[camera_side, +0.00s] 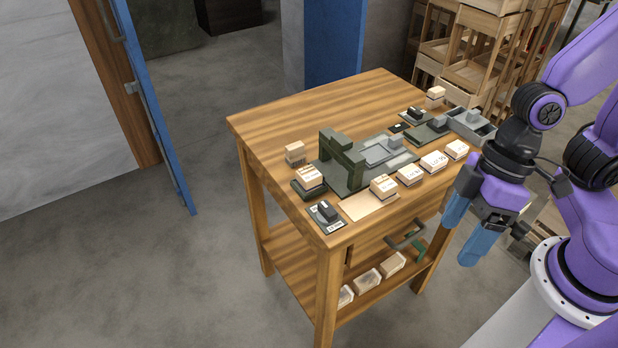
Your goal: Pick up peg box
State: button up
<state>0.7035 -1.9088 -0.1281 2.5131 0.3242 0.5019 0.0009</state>
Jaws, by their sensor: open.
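Several small pale boxes with printed labels stand on the wooden table; I cannot tell which is the peg box. One box (383,186) is on the tan pad (354,209) near the front edge. More boxes, such as this white-sided box (410,175), line the right edge. Another box (310,178) sits on a dark base at the left, and one box (295,153) stands behind it. My gripper (459,242) has blue fingers spread apart. It is open and empty, off the table's right side, apart from every box.
A green arch-shaped fixture (343,158) rises from a dark plate mid-table. A grey open bin (478,126) is at the right corner. The table's (290,108) back left is clear. A lower shelf holds several pale boxes (367,279). Wooden crates (480,76) stand behind.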

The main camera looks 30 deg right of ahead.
jog(key=w+a+f+m+t+y, duration=0.2)
jog(key=w+a+f+m, duration=0.15)
jog(key=a, duration=0.55)
jog(key=m+t+h, duration=0.6)
jog(key=m+t, duration=0.1)
jog(key=t, duration=0.5)
send_near(313, 177)
jog(key=x, duration=0.3)
jog(key=shift+w+r, duration=0.1)
jog(key=shift+w, duration=0.1)
jog(key=shift+x, duration=2.75)
jog(key=shift+s, duration=0.1)
jog(key=c, duration=1.2)
